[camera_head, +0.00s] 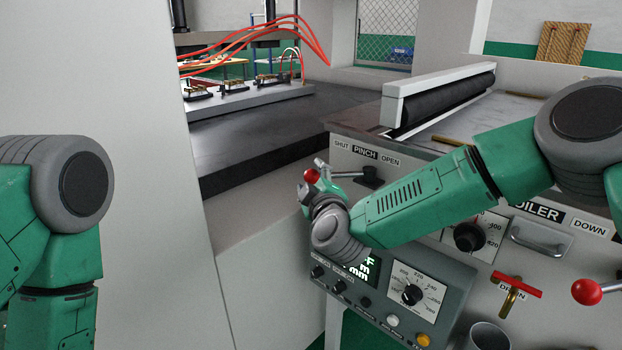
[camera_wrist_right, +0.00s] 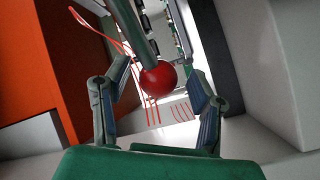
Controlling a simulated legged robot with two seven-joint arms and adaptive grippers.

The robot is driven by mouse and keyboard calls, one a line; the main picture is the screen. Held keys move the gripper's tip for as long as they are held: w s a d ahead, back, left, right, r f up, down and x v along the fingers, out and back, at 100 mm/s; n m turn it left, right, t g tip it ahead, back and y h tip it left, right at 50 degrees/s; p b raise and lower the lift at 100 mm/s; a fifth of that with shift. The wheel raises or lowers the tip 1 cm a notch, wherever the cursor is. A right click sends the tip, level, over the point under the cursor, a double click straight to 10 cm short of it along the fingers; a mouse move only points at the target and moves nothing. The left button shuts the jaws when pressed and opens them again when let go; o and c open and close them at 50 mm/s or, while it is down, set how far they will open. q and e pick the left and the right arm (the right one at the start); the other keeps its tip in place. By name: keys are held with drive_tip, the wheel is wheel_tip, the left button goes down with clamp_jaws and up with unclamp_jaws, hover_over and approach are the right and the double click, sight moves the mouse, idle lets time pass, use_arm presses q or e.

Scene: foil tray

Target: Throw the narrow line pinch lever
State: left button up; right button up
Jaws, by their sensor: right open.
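The pinch lever has a red ball knob (camera_head: 311,176) and a metal rod (camera_head: 343,174) that runs right to a dark pivot under the label plate marked SHUT, PINCH and OPEN (camera_head: 365,153). The knob end points left, toward the SHUT side. My right gripper (camera_head: 309,188) is at the knob. In the right wrist view the red knob (camera_wrist_right: 159,79) sits between the two spread fingers, with a gap on each side. The right gripper is open. My left arm shows at the left edge of the head view, but its gripper is out of view.
A control panel (camera_head: 455,285) with dials and buttons is below my right forearm. A red drain handle (camera_head: 517,287) and another red ball knob (camera_head: 587,291) are at the right. A black roller (camera_head: 445,100) lies above. Red hoses (camera_head: 250,40) hang at the back.

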drive_tip(key=shift+w+a, duration=0.1)
drive_tip(key=shift+w, duration=0.3)
